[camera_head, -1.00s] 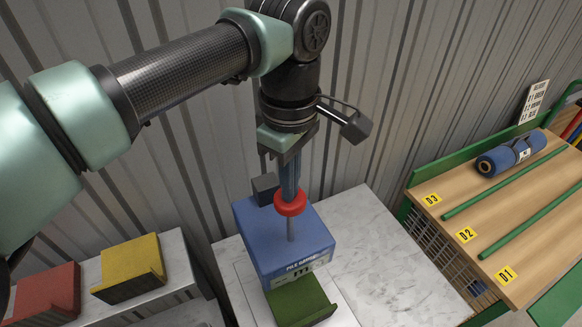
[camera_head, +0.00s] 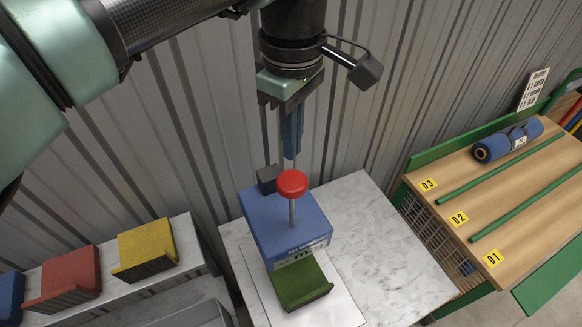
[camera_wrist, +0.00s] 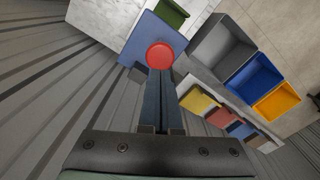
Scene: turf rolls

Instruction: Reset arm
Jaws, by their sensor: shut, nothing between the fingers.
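My gripper (camera_head: 291,155) is shut and empty, pointing down above and behind the red round knob in the head view. The red knob (camera_head: 292,183) stands on a thin metal rod on top of a blue box-shaped machine (camera_head: 285,225) with lettering on its front. In the wrist view, my gripper (camera_wrist: 160,75) points toward the red knob (camera_wrist: 160,55), which lies just beyond the fingertips; the fingers appear apart from it. A green angled piece (camera_head: 300,285) sits at the front of the machine.
A yellow holder (camera_head: 146,249) and a red holder (camera_head: 70,280) stand on the left shelf. At right, a wooden table (camera_head: 500,195) carries a blue roll (camera_head: 508,139) and green strips. A corrugated wall (camera_head: 210,130) stands close behind. In the wrist view, grey, blue and orange bins (camera_wrist: 277,103) show.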

